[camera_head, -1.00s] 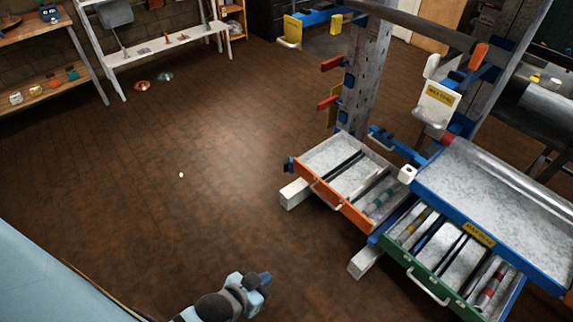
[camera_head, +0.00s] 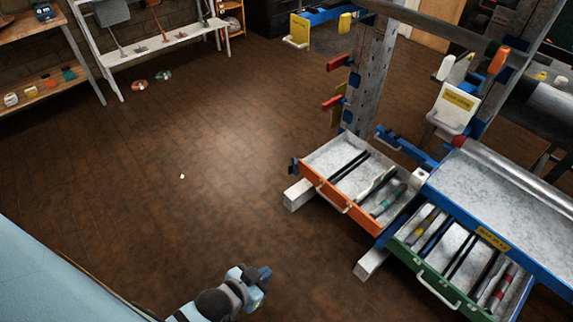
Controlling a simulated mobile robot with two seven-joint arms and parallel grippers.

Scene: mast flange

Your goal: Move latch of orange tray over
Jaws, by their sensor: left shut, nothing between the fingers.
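The orange-fronted tray (camera_head: 337,198) is at centre right, with a pale grey bed, dark rods and a handle on its front. A small dark blue latch-like part (camera_head: 293,166) sits at its left corner. A white block (camera_head: 420,176) sits at its right side, near the blue tray; I cannot tell which part is the latch. My left gripper (camera_head: 264,277) is shut and empty at the bottom, over the floor, in front and left of the tray and apart from it. My right gripper is not in view.
A green-fronted tray (camera_head: 436,279) and a blue-edged tray (camera_head: 500,205) stand right of the orange one. A grey post (camera_head: 369,70) with red-handled levers rises behind. White feet (camera_head: 298,194) jut out low. Shelves (camera_head: 160,40) stand at the far left. The floor between is clear.

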